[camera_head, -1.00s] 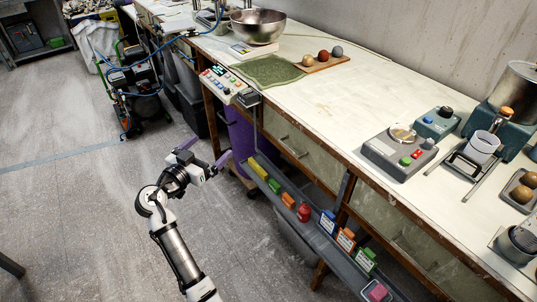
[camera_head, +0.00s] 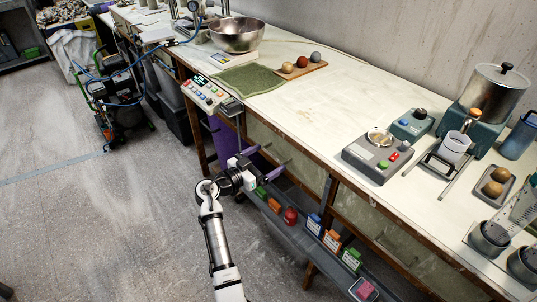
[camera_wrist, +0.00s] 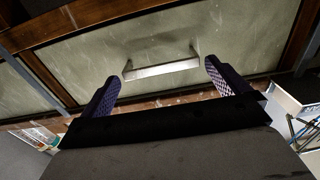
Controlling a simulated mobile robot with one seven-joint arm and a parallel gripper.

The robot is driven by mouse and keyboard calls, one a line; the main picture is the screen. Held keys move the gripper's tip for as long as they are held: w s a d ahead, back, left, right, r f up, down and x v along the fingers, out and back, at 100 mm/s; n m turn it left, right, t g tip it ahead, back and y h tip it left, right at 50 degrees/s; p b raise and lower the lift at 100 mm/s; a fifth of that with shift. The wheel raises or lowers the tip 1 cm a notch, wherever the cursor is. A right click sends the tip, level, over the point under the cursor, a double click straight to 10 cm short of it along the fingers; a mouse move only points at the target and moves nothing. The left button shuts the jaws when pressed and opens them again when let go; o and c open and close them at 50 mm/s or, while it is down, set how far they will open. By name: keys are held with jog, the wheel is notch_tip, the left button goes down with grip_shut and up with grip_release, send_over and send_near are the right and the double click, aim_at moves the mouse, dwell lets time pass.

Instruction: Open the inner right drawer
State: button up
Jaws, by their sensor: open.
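A pale green drawer front (camera_head: 302,166) under the bench is closed, with my gripper (camera_head: 272,158) in front of it. In the wrist view this drawer front (camera_wrist: 85,60) fills the upper middle, and its pale bar handle (camera_wrist: 162,69) lies ahead, between the directions of my two purple fingers. My gripper (camera_wrist: 162,85) is open and empty; the fingers look apart from the handle, though the exact gap is hard to tell. Another closed drawer front (camera_head: 375,225) is farther right along the bench. I cannot tell from the labels which one is the inner right drawer.
The bench top (camera_head: 310,110) overhangs above. The floor to the left is open.

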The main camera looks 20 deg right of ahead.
jog(key=shift+x, duration=0.75)
